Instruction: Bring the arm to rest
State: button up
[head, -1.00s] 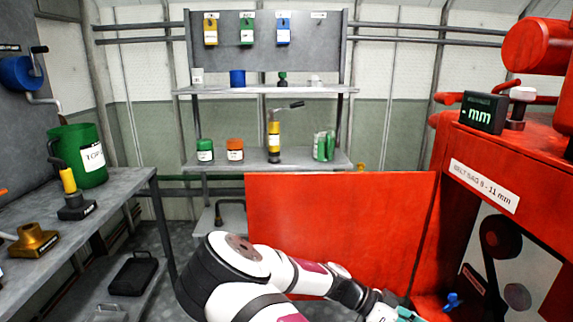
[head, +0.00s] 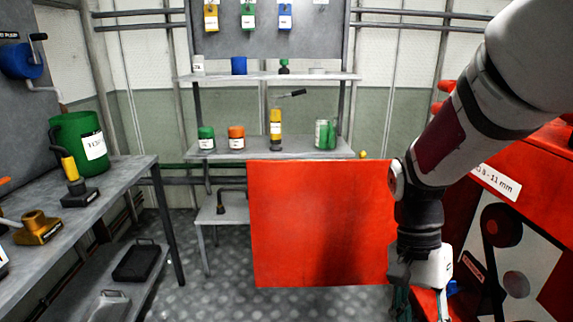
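My arm comes in from the upper right of the head view and hangs down in front of the red machine (head: 555,190). My gripper (head: 402,308) is at the bottom edge of the view, pointing down. Its dark teal fingers are partly cut off by the frame edge, so its opening and anything in it cannot be made out. The gripper is just left of a small blue part (head: 453,288) low on the machine.
A red panel (head: 318,225) stands behind the arm. Shelves (head: 270,148) with jars and a yellow-and-black tool (head: 276,128) are at the back. A workbench (head: 110,180) with a green jug (head: 80,137) is at left. The floor (head: 225,297) between is clear.

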jog(key=s+a+r+n+t, duration=0.1)
jog(key=s+r+n+t, duration=0.2)
jog(key=s+r+n, duration=0.35)
jog(key=s+a+r+n+t, duration=0.1)
jog(key=s+r+n+t, duration=0.2)
jog(key=s, duration=0.7)
notch_tip(320, 180, up, 25)
jog(key=t+p, duration=0.2)
jog(key=p, duration=2)
jog(key=shift+w+d+f+t+y, duration=0.15)
jog(key=shift+t+y, duration=0.25)
